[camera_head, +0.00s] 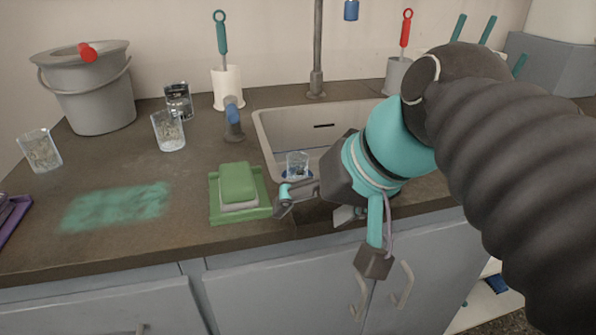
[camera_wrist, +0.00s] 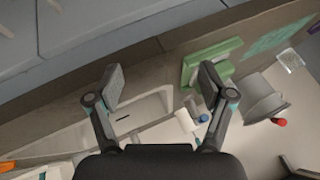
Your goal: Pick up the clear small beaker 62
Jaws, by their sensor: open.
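A small clear beaker (camera_head: 297,165) stands at the front left of the sink, with something blue at its base. I cannot read a number on it. My gripper (camera_head: 316,205) is just in front of the beaker at the sink's front edge, with one finger close to the beaker's lower left in the picture. In the wrist view my gripper (camera_wrist: 162,86) is open and its fingers are wide apart with nothing between them. I cannot make out this beaker in the wrist view.
Other clear glasses stand at the left (camera_head: 40,151), in the middle (camera_head: 168,132) and behind it (camera_head: 178,101). A green sponge (camera_head: 238,183) lies on a green tray (camera_head: 228,215) left of my gripper. A grey bucket (camera_head: 92,100) stands at the back left.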

